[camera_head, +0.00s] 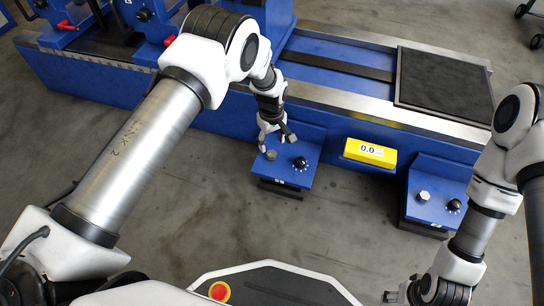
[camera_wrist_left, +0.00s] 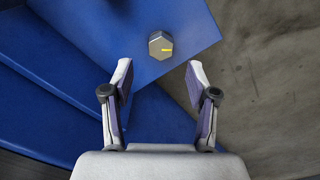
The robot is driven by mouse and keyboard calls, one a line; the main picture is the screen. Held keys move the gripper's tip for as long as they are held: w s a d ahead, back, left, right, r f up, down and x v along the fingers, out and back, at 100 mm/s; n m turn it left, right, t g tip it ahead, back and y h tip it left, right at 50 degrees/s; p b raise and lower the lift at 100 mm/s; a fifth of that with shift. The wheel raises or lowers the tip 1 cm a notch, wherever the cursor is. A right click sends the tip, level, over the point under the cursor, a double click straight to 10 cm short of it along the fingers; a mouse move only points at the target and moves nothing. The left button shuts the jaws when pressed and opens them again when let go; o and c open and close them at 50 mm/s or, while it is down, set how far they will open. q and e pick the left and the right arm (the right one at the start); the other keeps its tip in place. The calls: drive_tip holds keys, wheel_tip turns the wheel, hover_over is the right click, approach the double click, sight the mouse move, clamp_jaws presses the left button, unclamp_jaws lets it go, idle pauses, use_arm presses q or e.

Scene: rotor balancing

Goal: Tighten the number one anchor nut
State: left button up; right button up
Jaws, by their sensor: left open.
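A grey hex nut (camera_head: 271,155) stands on the blue anchor block (camera_head: 284,174) at the front of the machine, left of a black knob (camera_head: 300,163). In the left wrist view the hex nut (camera_wrist_left: 160,45) has a yellow mark on its top. My left gripper (camera_head: 277,143) is open and empty above this block. In the left wrist view the nut lies beyond the fingertips (camera_wrist_left: 159,82), roughly centred between them and apart from both. My right gripper (camera_head: 396,297) is at the bottom right edge, partly cut off, far from this nut. Its jaws are unclear.
A second blue block (camera_head: 437,188) at the right carries another nut (camera_head: 423,196) and a black knob (camera_head: 454,205). A yellow display (camera_head: 371,153) reading 0.0 sits between the blocks. The blue machine bed (camera_head: 340,105) runs behind. Grey floor is clear in front.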

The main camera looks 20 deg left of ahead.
sight(272, 153)
use_arm(q)
wheel_tip(272, 153, down, 6)
drive_tip(key=b, duration=0.2)
drive_tip(key=shift+r+b, duration=0.15)
drive_tip(key=shift+b, duration=0.15)
drive_tip(key=shift+r, duration=0.1)
clamp_jaws()
drive_tip(key=shift+p, duration=0.3)
